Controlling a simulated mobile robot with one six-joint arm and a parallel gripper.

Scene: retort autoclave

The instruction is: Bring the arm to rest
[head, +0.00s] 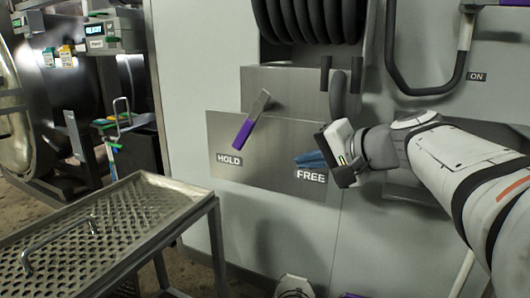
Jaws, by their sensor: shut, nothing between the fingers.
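My arm reaches in from the right edge in the head view, a white jointed arm in front of the grey wall panel. My gripper (318,158) is at its left end, pointing left, with blue fingers next to the FREE label (311,176). The fingers are shut and hold nothing. Whether they touch the steel plate (275,130) behind them cannot be told. A lever with a purple grip (244,135) sits on that plate, tilted, its lower end above the HOLD label (229,159). The gripper is right of the lever and apart from it.
A black coiled hose (310,20) hangs above the plate. A black hose loop with a handle (466,40) is at the upper right by an ON label. A perforated metal table (130,225) stands at the lower left. Autoclave vessels (75,95) are behind it.

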